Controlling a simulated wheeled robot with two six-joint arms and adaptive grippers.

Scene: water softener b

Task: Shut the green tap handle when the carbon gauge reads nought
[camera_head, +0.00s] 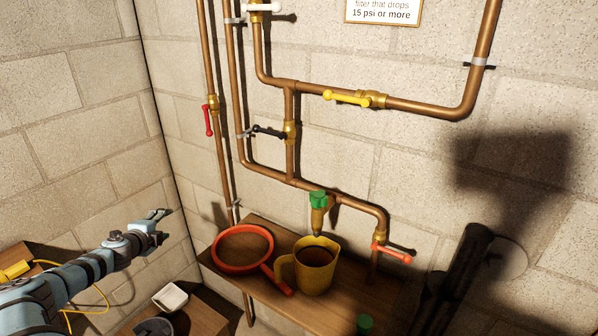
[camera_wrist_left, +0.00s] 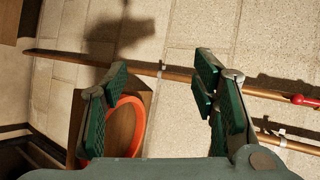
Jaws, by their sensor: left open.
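The green tap handle (camera_head: 318,199) sits on a small brass tap (camera_head: 318,220) on the lower copper pipe, above the yellow jug (camera_head: 314,272) on the wooden shelf. I cannot tell from its angle whether the tap is open or shut. No carbon gauge shows in either view. My left gripper (camera_head: 160,224) is open and empty, left of the shelf and well short of the green handle. In the left wrist view its two green-padded fingers (camera_wrist_left: 158,72) stand wide apart, with the wall and pipe beyond. My right gripper is not in view.
A red ring-shaped tool (camera_head: 276,270) lies beside the jug on the shelf (camera_head: 258,223). Other handles on the pipes are red (camera_head: 208,120), black (camera_head: 268,131), yellow (camera_head: 345,97) and orange-red (camera_head: 392,253). A white tub (camera_head: 170,297) stands low at left.

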